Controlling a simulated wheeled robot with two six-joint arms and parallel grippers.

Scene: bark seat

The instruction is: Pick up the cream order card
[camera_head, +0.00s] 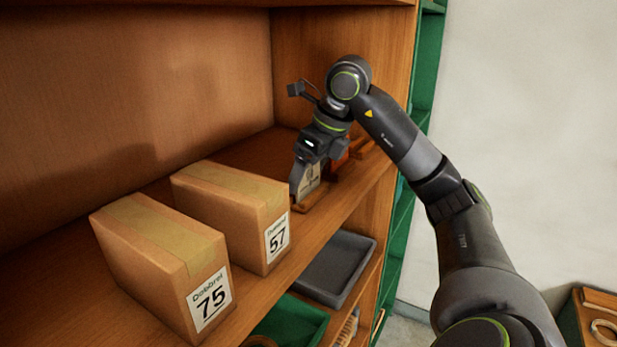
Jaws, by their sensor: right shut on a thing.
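The cream order card (309,184) stands upright near the front edge of the shelf, to the right of the two cardboard boxes. It appears to stand in a small wooden base (304,205). My right gripper (309,181) reaches down from above and is shut on the card. Its fingers and wrist hide part of the card. Whether the card touches the base is too small to tell. My left gripper is not in view.
Two cardboard boxes, labelled 57 (236,212) and 75 (165,265), stand left of the card on the wooden shelf (100,215). A reddish-orange thing (340,160) is partly hidden behind my gripper. A grey tray (337,268) and a green tray (292,322) lie below.

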